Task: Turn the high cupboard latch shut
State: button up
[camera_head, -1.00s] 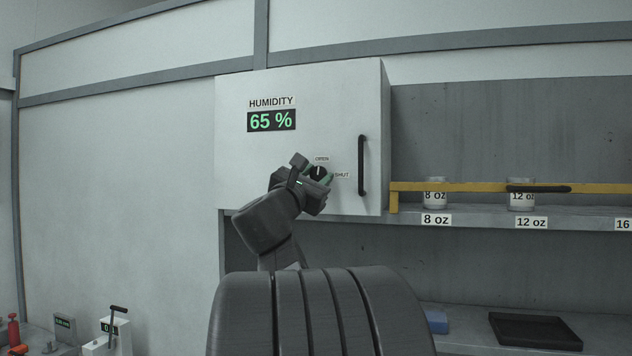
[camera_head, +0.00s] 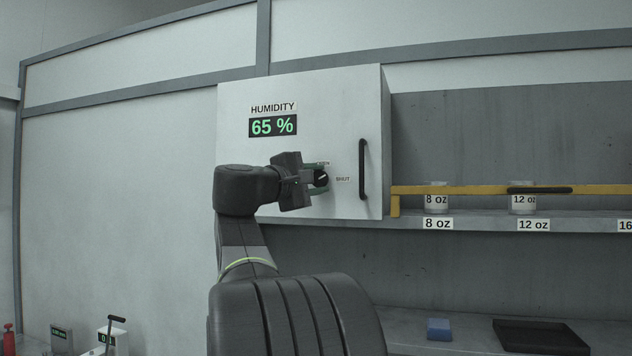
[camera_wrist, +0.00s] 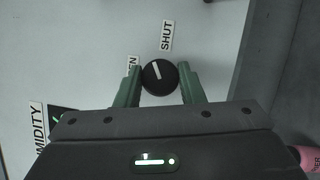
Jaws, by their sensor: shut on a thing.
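The high cupboard latch (camera_head: 321,178) is a round black knob with a white pointer line on the white cupboard door (camera_head: 240,180). In the head view the pointer lies nearly level, tilted slightly up at the right, towards the SHUT label (camera_head: 343,180). The OPEN label (camera_head: 323,163) is partly hidden above the knob. In the wrist view the knob (camera_wrist: 160,78) sits between the two green fingers, its pointer aimed up and slightly left of the SHUT label (camera_wrist: 167,36). My gripper (camera_head: 317,179) is shut on the latch, coming from the left; it also shows in the wrist view (camera_wrist: 160,67).
A vertical black door handle (camera_head: 362,168) is right of the latch. A HUMIDITY display (camera_head: 273,126) reads 65 %. Right of the cupboard, a yellow bar (camera_head: 450,190) crosses a shelf with labelled cups. Below are a blue block (camera_head: 438,329) and a black tray (camera_head: 541,337).

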jog(key=m+g, duration=0.1)
jog(key=m, duration=0.1)
jog(key=m+y+p, duration=0.1)
jog(key=m, duration=0.2)
jog(key=shift+g, duration=0.4)
dwell(0.3)
jog(key=o, duration=1)
jog(key=b+v, duration=0.3)
jog(key=v, duration=1)
jog(key=shift+s+r, duration=0.25)
jog(key=shift+s, duration=0.2)
jog(key=shift+a, duration=0.1)
